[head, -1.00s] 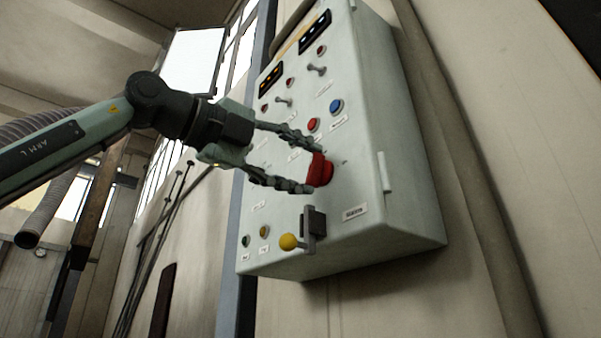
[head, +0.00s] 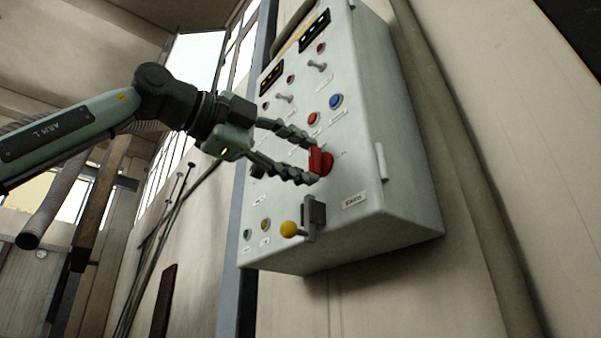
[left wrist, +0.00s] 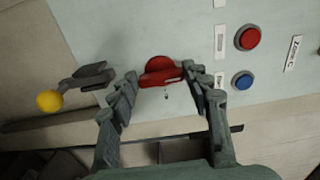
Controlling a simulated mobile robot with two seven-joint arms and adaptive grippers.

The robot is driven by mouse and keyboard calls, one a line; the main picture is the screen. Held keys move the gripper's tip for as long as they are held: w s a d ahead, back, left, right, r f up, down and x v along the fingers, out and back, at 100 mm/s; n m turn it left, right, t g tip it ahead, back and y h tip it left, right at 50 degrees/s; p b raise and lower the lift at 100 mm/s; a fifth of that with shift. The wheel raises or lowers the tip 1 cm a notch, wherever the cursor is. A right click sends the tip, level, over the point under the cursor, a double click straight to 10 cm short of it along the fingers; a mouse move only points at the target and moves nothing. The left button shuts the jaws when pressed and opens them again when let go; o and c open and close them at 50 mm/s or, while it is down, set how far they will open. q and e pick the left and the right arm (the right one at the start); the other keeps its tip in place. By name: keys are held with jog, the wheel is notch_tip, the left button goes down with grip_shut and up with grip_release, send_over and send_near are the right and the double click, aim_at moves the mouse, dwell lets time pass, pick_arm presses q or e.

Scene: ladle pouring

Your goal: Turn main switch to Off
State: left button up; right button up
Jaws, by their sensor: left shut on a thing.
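The main switch (head: 322,162) is a red rotary knob on the front of a pale grey control box (head: 400,190). My left gripper (head: 313,162) is at the knob, with one finger on its upper side and one on its lower side, shut on it. In the left wrist view the red knob (left wrist: 160,70) shows between the two fingertips (left wrist: 160,80), its red grip bar lying across the gap. The labels around the knob are too small or hidden to read. My right gripper is not in view.
A lever with a yellow ball (head: 289,229) sticks out below the knob. Red (head: 313,118) and blue (head: 336,102) push buttons and toggle switches (head: 317,66) sit above it. A conduit (head: 470,150) runs down the wall to the right.

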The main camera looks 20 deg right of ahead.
pick_arm(q)
jog(key=o, duration=1.2)
jog(key=shift+c, duration=0.2)
jog(key=shift+a, duration=0.1)
jog(key=v, duration=1.1)
jog(key=shift+s+a, duration=0.15)
jog(key=shift+a, duration=0.25)
